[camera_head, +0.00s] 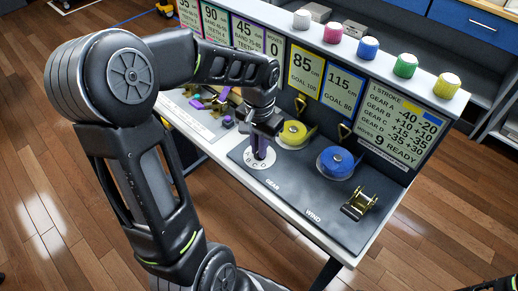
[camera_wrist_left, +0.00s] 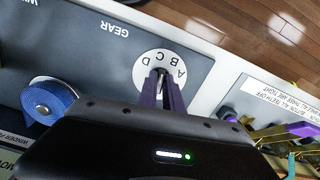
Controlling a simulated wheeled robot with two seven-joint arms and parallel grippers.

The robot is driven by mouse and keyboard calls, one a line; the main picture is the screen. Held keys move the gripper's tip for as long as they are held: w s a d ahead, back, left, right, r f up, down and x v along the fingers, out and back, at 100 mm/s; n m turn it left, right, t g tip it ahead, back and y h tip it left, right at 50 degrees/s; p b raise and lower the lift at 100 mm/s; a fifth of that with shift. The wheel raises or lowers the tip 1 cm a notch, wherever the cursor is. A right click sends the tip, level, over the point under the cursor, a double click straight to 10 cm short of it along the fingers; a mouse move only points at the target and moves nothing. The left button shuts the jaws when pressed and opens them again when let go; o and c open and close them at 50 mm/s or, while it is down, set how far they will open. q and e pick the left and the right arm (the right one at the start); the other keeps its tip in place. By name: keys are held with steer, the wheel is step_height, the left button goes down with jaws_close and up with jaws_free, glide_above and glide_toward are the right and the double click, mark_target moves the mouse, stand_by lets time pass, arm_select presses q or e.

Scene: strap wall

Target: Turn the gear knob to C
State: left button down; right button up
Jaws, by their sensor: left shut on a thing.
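The gear dial (camera_head: 270,164) is a white disc lettered A to D on the dark panel above the word GEAR. It also shows in the left wrist view (camera_wrist_left: 145,66), with letters A, B, C and D around its rim. My left gripper (camera_head: 262,150) points down onto the dial's middle. Its purple fingers (camera_wrist_left: 161,85) are shut on the gear knob at the dial's centre. The fingers hide most of the knob, so I cannot tell which letter it points to.
A yellow strap spool (camera_head: 293,131) and a blue strap spool (camera_head: 336,161) stand beside the dial. A brass ratchet (camera_head: 359,204) sits at the panel's right. A sign board (camera_head: 400,123) rises behind, topped by several coloured buttons (camera_head: 368,47). The panel's front strip is clear.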

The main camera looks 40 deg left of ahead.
arm_select(q)
steer(key=shift+n+b, duration=0.35)
steer(key=shift+n, duration=0.75)
steer(key=c, duration=1.5)
jaws_free()
steer(key=shift+r, duration=0.1)
step_height(320, 180, up, 8)
steer(key=shift+f, duration=0.15)
